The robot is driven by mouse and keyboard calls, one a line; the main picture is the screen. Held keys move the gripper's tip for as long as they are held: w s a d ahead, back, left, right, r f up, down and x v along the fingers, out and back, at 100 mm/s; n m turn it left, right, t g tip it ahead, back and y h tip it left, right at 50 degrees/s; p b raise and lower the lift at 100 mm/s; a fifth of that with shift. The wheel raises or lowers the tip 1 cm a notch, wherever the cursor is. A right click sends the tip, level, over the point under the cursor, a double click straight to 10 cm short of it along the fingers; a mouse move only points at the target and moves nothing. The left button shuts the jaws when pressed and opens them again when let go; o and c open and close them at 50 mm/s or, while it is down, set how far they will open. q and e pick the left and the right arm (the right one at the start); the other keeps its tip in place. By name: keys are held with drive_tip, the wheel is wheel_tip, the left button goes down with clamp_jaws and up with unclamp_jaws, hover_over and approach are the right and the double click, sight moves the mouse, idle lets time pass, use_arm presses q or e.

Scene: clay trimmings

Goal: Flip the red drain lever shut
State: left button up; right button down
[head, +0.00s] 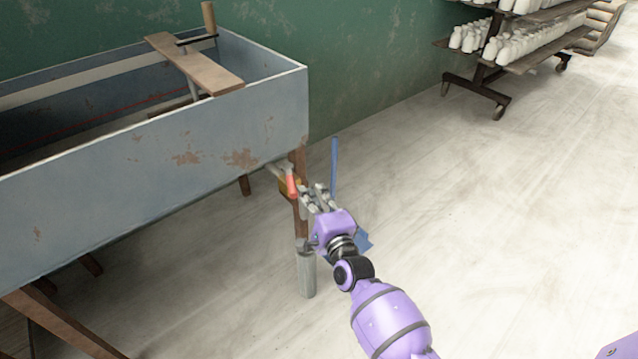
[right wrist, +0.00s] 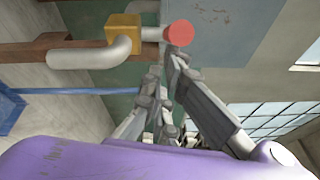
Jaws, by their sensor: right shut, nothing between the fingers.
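The red drain lever (head: 291,184) sits by a brass valve on the drain pipe, under the right end of the grey-blue trough (head: 220,135). In the head view it looks roughly upright. In the right wrist view the red lever (right wrist: 180,33) shows nearly end-on, beside the yellow valve body (right wrist: 123,28). My right gripper (head: 309,194) is shut and empty, just right of the lever. In the wrist view its fingertips (right wrist: 166,62) are very close to the red end; I cannot tell whether they touch. My left gripper is not in view.
A wooden trough leg (head: 299,222) stands behind the valve, with a grey cylinder (head: 306,274) below. A blue upright handle (head: 334,168) stands just right of my gripper. A wheeled rack (head: 530,58) of white pieces is at the back right. The floor to the right is clear.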

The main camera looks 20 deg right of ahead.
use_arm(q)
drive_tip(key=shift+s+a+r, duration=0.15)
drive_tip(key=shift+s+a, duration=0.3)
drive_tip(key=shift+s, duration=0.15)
use_arm(e)
drive_tip(key=w+a+m+h, duration=0.1)
drive_tip(key=w+a+h, duration=0.1)
drive_tip(key=a, duration=0.9)
drive_tip(key=shift+w+a, duration=0.25)
drive_tip(key=shift+w, duration=0.2)
